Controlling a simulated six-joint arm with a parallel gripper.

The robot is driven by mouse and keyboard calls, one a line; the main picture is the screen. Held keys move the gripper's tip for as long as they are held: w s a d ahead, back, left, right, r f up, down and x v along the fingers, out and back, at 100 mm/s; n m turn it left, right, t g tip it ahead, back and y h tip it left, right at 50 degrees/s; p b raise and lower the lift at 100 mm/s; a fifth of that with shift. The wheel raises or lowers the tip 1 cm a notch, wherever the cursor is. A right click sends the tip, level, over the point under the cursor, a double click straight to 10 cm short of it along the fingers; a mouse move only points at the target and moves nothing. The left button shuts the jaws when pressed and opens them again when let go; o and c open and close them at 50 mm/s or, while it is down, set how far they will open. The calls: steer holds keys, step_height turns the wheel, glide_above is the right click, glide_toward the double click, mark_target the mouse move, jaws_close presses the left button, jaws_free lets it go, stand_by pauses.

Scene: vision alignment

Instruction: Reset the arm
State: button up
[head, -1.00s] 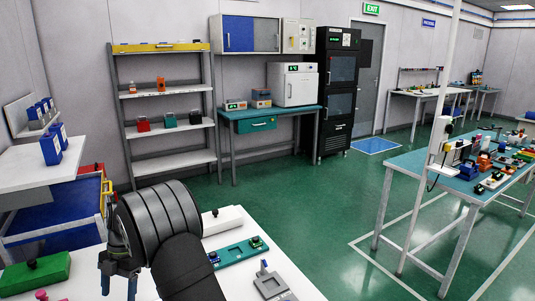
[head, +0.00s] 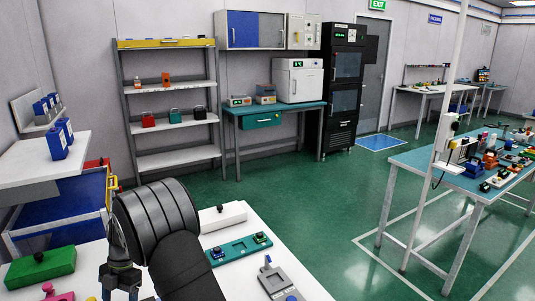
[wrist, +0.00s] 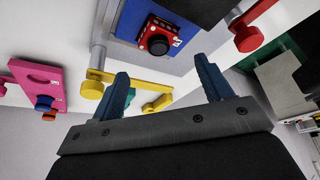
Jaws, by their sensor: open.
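My gripper (head: 121,288) is at the lower left of the head view, over the white worktable, pointing down. In the wrist view my gripper (wrist: 163,72) shows two blue fingers spread wide with nothing between them. Beyond the fingers is a blue block (wrist: 128,28) carrying a red module with a black round lens (wrist: 158,44). A yellow bar with a knob (wrist: 92,89) lies near the left finger, and a red knob (wrist: 248,39) is past the right finger. I cannot tell from these views whether the fingers touch anything.
On the worktable are a green block (head: 38,266), a pink part (head: 58,294), a white block (head: 222,216), a teal board (head: 238,250) and a grey fixture (head: 278,281). A shelf (head: 172,119) and a cluttered teal table (head: 430,163) stand apart on open floor.

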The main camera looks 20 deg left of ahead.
steer(key=w+d+r, duration=0.7)
steer(key=d, duration=0.3)
steer(key=w+d+f+m+t+y, duration=0.1)
steer(key=w+d+m, duration=0.5)
steer(key=w, duration=0.5)
steer(key=w+d+f+m+t+y, duration=0.1)
steer(key=w+d+m+t+y, duration=0.1)
steer(key=w+d+m, duration=0.4)
steer(key=w+d+f+m+t+y, duration=0.1)
steer(key=w+d+m, duration=0.5)
steer(key=w, duration=1)
steer(key=shift+d, duration=0.6)
